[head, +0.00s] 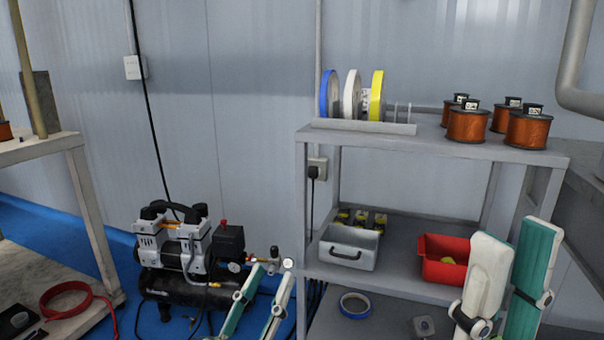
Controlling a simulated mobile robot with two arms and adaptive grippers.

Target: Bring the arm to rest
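My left gripper (276,270) rises from the bottom edge in front of the compressor's right end. Its teal and white fingers stand apart with nothing seen between them. My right gripper (514,232) rises from the bottom right, in front of the grey shelf rack. Its white and teal fingers also stand apart, with a gap between them and nothing seen in it. Both point upward and are cut off by the lower picture edge, so most of each arm is hidden.
The shelf rack (435,146) holds coloured spools (351,95) and several copper wire reels (467,126) on top. A grey bin (347,252) and a red bin (436,270) stand on its middle shelf. An air compressor (180,285) stands left, beside a workbench (38,151).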

